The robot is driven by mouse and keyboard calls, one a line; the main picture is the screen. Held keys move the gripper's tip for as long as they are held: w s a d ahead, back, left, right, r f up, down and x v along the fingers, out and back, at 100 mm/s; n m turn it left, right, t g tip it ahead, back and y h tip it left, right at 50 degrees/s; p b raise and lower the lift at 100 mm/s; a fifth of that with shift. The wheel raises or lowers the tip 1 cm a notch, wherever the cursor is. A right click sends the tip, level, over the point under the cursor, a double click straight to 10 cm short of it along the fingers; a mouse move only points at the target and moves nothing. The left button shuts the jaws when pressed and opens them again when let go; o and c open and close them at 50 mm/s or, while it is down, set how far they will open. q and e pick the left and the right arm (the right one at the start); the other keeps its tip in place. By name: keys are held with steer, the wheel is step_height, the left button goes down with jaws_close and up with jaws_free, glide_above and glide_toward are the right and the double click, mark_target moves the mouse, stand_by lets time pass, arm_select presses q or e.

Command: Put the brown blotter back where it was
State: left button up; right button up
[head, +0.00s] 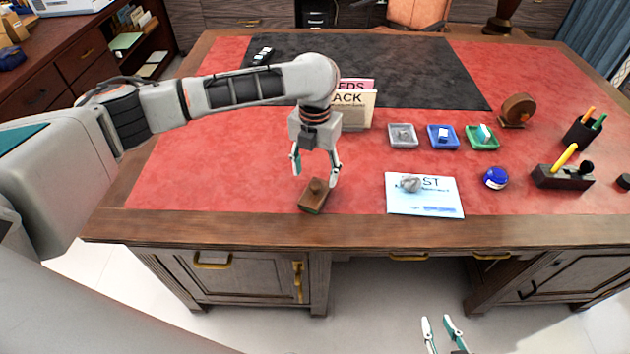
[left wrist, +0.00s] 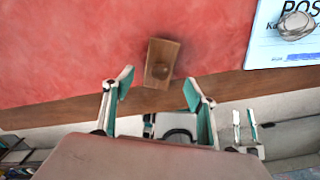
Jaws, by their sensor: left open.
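The brown blotter (head: 313,197) is a small wooden block with a round knob on top. It lies on the red leather near the front edge of the desk. In the left wrist view the blotter (left wrist: 162,64) is ahead of the fingertips, roughly between them. My left gripper (head: 315,170) is open and empty, pointing down just above and behind the blotter; its fingers also show in the left wrist view (left wrist: 157,90). I cannot tell whether a finger touches the blotter. My right gripper (head: 443,326) is open and empty, low in front of the desk.
A paper (head: 425,204) with a grey stone-like weight (head: 411,184) lies right of the blotter. Grey (head: 403,140), blue (head: 443,142) and green (head: 482,142) trays stand behind it. Upright cards (head: 352,112) stand behind my left gripper. The red leather left of the blotter is clear.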

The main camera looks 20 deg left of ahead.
mark_target(315, 183)
arm_select(q)
step_height(315, 183, up, 6)
steer(key=shift+r+p, duration=0.25)
steer(key=shift+p, duration=0.05)
steer(key=shift+s+f, duration=0.1)
stand_by(0.4)
